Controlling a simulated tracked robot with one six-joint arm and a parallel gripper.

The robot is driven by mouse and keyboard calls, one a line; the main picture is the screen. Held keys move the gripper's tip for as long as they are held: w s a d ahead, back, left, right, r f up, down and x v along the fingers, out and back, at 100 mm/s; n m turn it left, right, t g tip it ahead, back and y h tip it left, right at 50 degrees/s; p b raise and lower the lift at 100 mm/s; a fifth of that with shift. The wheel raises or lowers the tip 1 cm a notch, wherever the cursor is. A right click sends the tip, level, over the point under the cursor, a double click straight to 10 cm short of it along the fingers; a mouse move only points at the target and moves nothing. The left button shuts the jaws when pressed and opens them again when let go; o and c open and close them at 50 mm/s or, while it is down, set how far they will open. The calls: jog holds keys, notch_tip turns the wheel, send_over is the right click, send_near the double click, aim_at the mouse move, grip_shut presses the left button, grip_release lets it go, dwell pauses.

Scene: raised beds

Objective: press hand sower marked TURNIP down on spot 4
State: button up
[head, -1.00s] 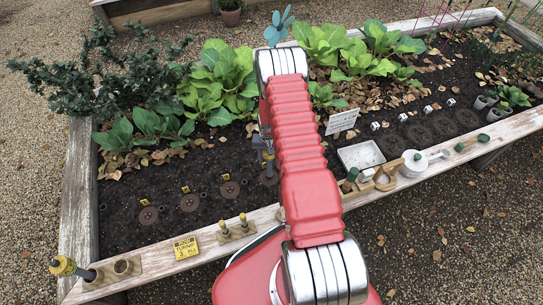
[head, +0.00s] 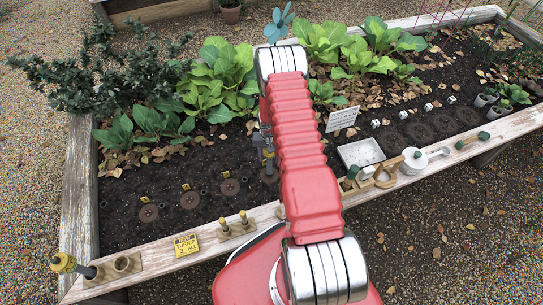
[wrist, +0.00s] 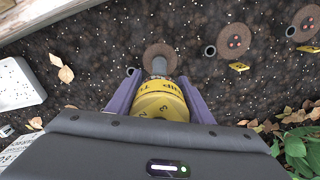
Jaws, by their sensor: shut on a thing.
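My gripper (wrist: 158,98) is shut on a yellow hand sower (wrist: 161,104). Part of its lettering shows, reading "IP TU". Its grey tip (wrist: 159,67) points down over a brown round spot (wrist: 160,52); I cannot tell whether it touches. In the head view the sower (head: 269,154) is partly hidden by my red arm, above the rightmost spot (head: 270,176) of the row. The other spots (head: 230,187) (head: 190,200) (head: 149,212) lie to its left with small yellow tags. In the wrist view two neighbouring spots (wrist: 234,41) (wrist: 306,22) show red dots.
A yellow sign (head: 186,245) reading TURNIP 3 ALL stands on the front plank. A white tray (head: 361,153) lies right of my arm. Leafy plants (head: 220,80) grow behind the spots.

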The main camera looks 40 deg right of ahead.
jog(key=shift+f, duration=0.4)
dwell(0.9)
jog(key=shift+r, duration=0.15)
jog(key=shift+r, duration=3.4)
jog(key=shift+d, duration=0.1)
